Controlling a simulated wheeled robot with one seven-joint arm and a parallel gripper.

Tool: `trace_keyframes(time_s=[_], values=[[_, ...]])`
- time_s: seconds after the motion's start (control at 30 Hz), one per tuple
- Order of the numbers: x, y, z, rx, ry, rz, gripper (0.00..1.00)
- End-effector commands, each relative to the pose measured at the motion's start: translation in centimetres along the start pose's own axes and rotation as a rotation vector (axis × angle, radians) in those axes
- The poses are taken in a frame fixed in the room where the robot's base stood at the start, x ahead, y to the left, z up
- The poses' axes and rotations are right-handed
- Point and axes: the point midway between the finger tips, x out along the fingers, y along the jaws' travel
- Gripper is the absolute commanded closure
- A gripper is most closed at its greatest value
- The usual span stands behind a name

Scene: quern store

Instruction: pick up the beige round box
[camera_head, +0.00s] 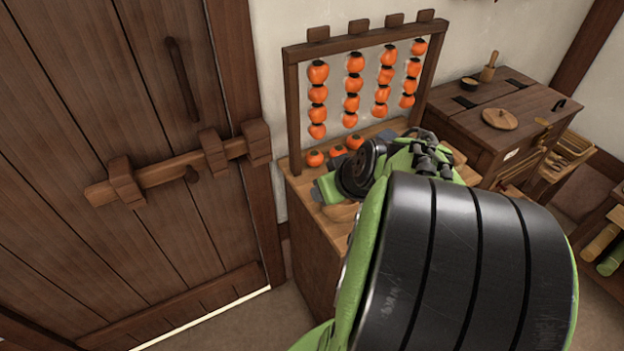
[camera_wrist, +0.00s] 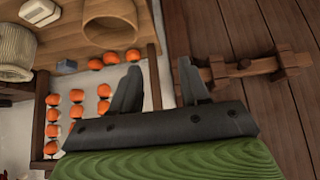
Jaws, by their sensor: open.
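In the wrist view a pale beige, ribbed round box (camera_wrist: 14,52) stands on the wooden cabinet top at the left edge, partly cut off by the frame. A tan wooden round vessel (camera_wrist: 110,28) is on the same top, nearer my gripper. My gripper (camera_wrist: 160,82) is open, its two dark fingers apart with nothing between them. It is clear of the box, which lies off to the left of the fingers. In the head view my arm covers much of the cabinet top (camera_head: 300,185), and I cannot make out the beige box there.
A rack (camera_head: 291,110) with strings of orange persimmons stands at the back of the cabinet top, with loose persimmons (camera_head: 315,159) before it. A small grey block (camera_wrist: 66,67) lies near the box. A barred wooden door (camera_head: 110,90) is close at left. A dark chest (camera_head: 470,125) stands at right.

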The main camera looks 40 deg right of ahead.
Motion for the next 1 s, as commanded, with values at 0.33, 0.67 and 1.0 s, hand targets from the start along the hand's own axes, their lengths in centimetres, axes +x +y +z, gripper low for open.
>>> trace_keyframes(time_s=[0.33,0.67,1.0], values=[[4.0,12.5,5.1,0.175,0.142,0.156,0.55],[11.5,13.6,4.0,0.173,0.139,0.151,0.55],[16.6,14.6,3.3,0.174,0.139,0.153,0.55]])
